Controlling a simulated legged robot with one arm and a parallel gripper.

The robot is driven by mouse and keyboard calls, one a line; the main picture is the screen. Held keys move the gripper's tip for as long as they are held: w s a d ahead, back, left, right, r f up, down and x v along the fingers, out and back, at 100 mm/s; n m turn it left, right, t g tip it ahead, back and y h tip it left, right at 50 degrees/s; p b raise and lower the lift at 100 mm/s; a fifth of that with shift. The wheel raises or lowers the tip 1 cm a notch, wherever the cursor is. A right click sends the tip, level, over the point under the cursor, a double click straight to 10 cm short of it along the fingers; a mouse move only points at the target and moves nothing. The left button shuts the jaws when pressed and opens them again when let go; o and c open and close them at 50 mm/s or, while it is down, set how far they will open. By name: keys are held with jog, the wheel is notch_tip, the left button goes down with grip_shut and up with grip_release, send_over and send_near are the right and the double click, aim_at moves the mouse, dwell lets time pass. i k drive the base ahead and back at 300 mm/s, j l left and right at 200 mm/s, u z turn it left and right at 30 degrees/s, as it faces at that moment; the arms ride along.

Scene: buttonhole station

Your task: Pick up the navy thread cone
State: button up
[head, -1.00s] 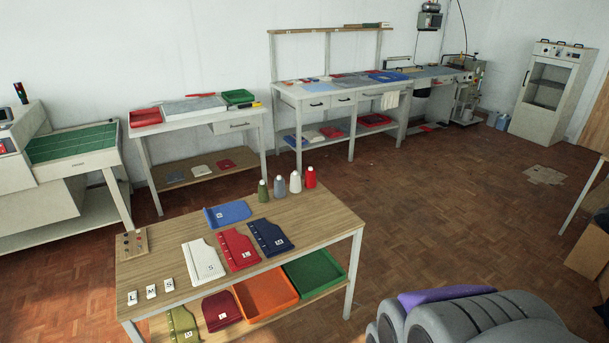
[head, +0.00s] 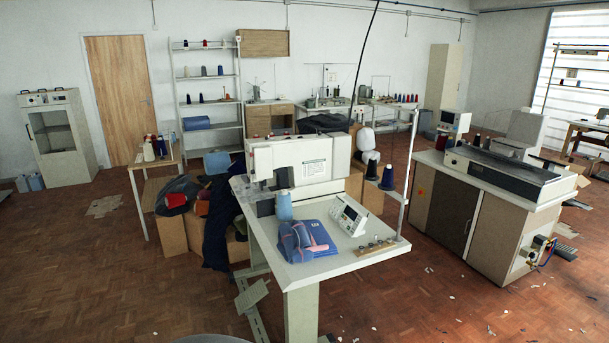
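Two dark blue cones show near the thread stand behind the buttonhole machine (head: 300,160). One navy thread cone (head: 387,178) is beside the stand's upright pole, and a darker cone (head: 372,170) is just left of it. I cannot tell exactly what they rest on. A light blue thread cone (head: 284,206) stands on the machine's white table (head: 305,268). Small dark cones also stand on the right cabinet (head: 476,140) and on the small wooden table at the left. My gripper is not in view.
Folded blue fabric (head: 305,240) and a control panel (head: 349,216) lie on the white table. Dark cloth and cardboard boxes (head: 171,235) crowd its left side. A cabinet unit (head: 480,200) stands right. Floor (head: 420,285) is open between them and at front left.

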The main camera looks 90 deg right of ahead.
aim_at(387, 176)
jog(key=z, duration=3.55)
jog(key=i+l, duration=0.1)
jog(key=i, duration=0.4)
jog(key=i+l+u, duration=0.1)
jog(key=i, duration=0.45)
jog(key=i+l, duration=0.15)
jog(key=i, duration=0.35)
